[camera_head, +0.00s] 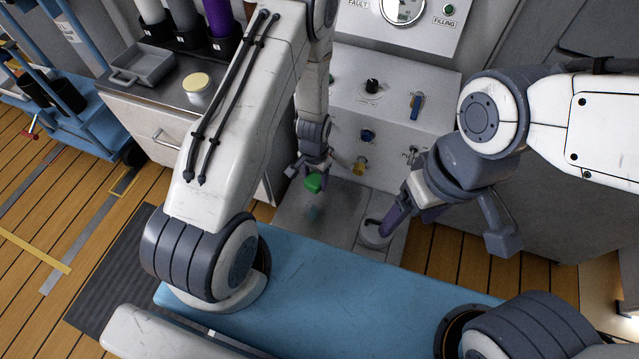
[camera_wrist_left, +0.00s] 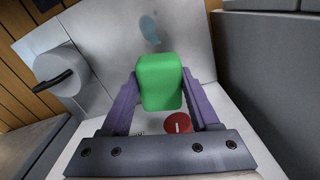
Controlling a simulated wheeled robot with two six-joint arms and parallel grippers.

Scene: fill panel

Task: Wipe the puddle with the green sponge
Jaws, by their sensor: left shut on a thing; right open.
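The green sponge (camera_head: 314,184) is held between the fingers of my left gripper (camera_head: 312,170). In the left wrist view the sponge (camera_wrist_left: 160,82) sits between both purple fingers of the left gripper (camera_wrist_left: 160,90). The puddle (camera_head: 314,213) is a small bluish patch on the grey metal plate (camera_head: 340,206). In the head view it lies just below the sponge, and in the left wrist view the puddle (camera_wrist_left: 149,28) shows clear beyond it. The sponge looks apart from the puddle. My right gripper (camera_head: 410,217) is open, its purple fingers over the plate's right side.
The white control panel (camera_head: 385,110) with knobs and valves rises behind. A counter (camera_head: 165,95) with a tray and a yellow-lidded jar is at left. A blue surface (camera_head: 340,285) lies in front.

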